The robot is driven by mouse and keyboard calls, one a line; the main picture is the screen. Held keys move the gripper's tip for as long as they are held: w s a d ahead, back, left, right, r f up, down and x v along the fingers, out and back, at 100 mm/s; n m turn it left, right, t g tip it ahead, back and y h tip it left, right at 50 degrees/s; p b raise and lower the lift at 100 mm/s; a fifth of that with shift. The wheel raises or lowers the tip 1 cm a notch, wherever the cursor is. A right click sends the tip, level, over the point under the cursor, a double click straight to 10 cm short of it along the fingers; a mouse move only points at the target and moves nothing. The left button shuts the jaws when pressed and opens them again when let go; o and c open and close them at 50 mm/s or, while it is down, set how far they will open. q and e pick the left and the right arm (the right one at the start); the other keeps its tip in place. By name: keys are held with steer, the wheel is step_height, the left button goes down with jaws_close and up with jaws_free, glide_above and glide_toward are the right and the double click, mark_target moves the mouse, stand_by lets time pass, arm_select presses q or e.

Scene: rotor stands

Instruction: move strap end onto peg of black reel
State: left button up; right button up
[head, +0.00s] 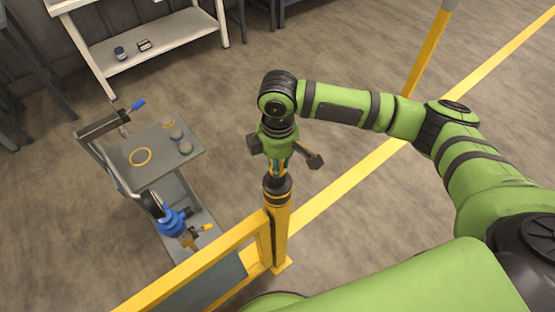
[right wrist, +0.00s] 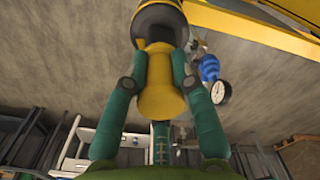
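A yellow post (head: 275,228) stands upright with a black, cylindrical top (head: 277,187), which may be the black reel. My right gripper (head: 278,172) points down over this top. In the right wrist view its two teal fingers (right wrist: 160,65) lie along both sides of the neck of a yellow flared knob (right wrist: 160,98) and appear to press on it. Beyond the knob is the black, yellow-banded cylinder (right wrist: 162,22). I cannot make out a strap end, and a peg cannot be told apart from the knob. My left gripper is not in view.
A yellow rail (head: 205,262) runs from the post to the lower left. Behind it stands a grey cart (head: 165,165) with small round parts and a blue device (head: 172,222). A white shelf (head: 165,36) stands at the back left. Floor around the post is mostly clear.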

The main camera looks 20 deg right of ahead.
steer(key=o, duration=0.3)
steer(key=shift+r, duration=0.15)
step_height(320, 180, up, 12)
steer(key=shift+f, duration=0.2)
steer(key=shift+r, duration=0.1)
steer(key=shift+d+r, duration=0.1)
